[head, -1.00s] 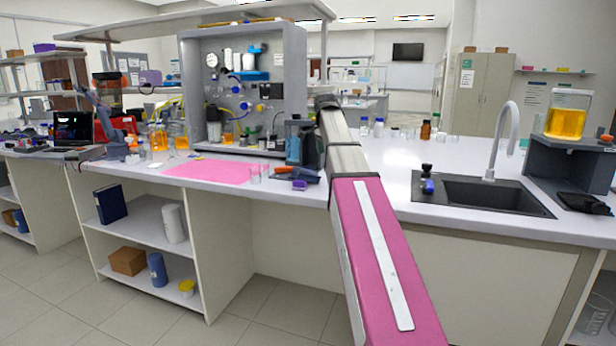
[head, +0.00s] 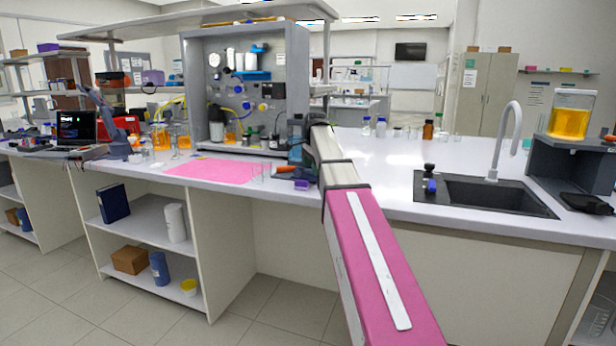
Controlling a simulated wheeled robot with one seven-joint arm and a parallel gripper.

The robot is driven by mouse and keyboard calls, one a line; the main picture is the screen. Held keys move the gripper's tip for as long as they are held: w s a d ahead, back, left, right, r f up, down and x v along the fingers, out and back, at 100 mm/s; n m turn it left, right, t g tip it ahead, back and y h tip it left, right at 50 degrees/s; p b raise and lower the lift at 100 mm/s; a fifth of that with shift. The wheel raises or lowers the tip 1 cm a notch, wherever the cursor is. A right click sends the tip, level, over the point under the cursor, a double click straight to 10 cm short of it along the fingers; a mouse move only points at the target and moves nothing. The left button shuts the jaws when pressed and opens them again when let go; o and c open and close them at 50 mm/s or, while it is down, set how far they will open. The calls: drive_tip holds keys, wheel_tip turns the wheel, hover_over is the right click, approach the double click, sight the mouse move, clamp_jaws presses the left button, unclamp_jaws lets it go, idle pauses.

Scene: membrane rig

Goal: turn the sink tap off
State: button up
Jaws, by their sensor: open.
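The sink (head: 485,194) is a dark basin set into the white bench on the right. A tall pale curved spout (head: 497,145) rises behind it. A small black fitting with a blue handle (head: 431,186) stands at the sink's left rim. I cannot make out a stream of water under the spout. My pink and grey arm reaches up over the bench, left of the sink. My gripper cannot be made out at its far end, where the arm hides it. The arm is apart from the blue handle.
A raised dark stand with a yellow-filled container (head: 570,115) is right of the sink. A grey rig panel (head: 250,85) and a pink mat (head: 212,170) are on the left. The bench between arm and sink is clear.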

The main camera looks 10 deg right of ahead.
drive_tip(key=f, duration=0.3)
drive_tip(key=shift+w+f, duration=0.1)
drive_tip(key=shift+w, duration=0.15)
drive_tip(key=c, duration=0.6)
drive_tip(key=shift+c, duration=0.2)
